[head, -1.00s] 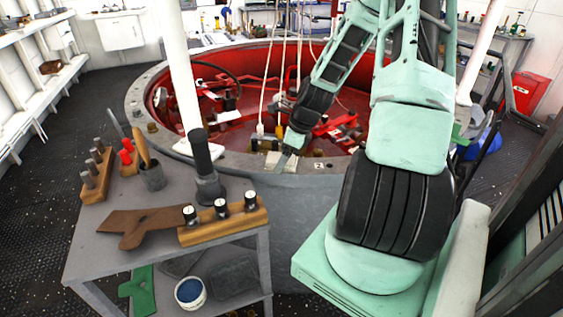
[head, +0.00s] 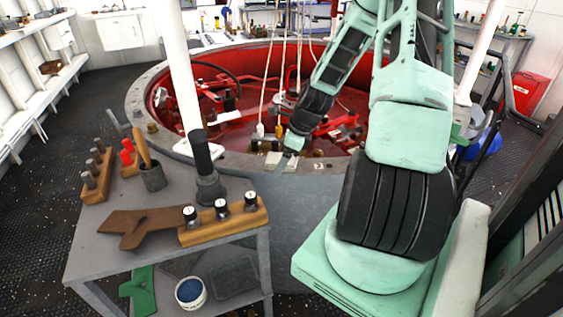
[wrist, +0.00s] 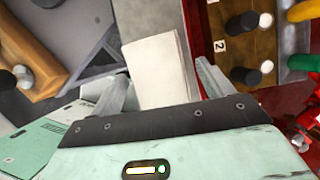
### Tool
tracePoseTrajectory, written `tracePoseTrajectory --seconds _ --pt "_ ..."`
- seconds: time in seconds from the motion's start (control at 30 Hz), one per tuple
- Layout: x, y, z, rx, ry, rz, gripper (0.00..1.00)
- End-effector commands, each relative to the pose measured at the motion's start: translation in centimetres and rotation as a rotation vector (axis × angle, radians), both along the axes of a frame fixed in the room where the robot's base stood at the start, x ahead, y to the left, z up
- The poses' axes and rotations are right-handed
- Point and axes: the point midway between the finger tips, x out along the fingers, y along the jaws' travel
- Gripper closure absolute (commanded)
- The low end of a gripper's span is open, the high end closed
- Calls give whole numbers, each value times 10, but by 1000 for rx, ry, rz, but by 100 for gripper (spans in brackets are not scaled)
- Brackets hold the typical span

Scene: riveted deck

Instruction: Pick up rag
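A cream, folded, flat piece that looks like the rag (wrist: 160,72) lies between my fingers in the wrist view. In the head view the rag (head: 272,160) shows small and partly hidden on the grey rim of the red pit. My gripper (wrist: 162,80) is open, with one finger on each side of the rag. Its near end runs down to the dark gripper body. I cannot tell whether the fingers touch it. In the head view my gripper (head: 286,160) is small, just over the rim.
A grey bench (head: 90,235) at the left holds a brown leather-like piece (head: 135,225), a wooden block with black knobs (head: 224,221) and a tool cup (head: 152,176). A white post (head: 182,80) rises beside it. Cables (head: 268,85) hang over the red pit (head: 230,125).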

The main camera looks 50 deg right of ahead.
Motion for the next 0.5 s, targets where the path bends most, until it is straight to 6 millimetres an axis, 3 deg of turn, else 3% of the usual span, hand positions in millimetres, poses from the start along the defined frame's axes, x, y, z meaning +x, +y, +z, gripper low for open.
tracePoseTrajectory --seconds 0.03,0.13,0.17,0.5 --pt "0 0 0 0 0 0 35" --pt "0 0 0 0 0 0 63" --pt "0 0 0 0 0 0 66" --pt "0 0 1 0 -1 2 67"
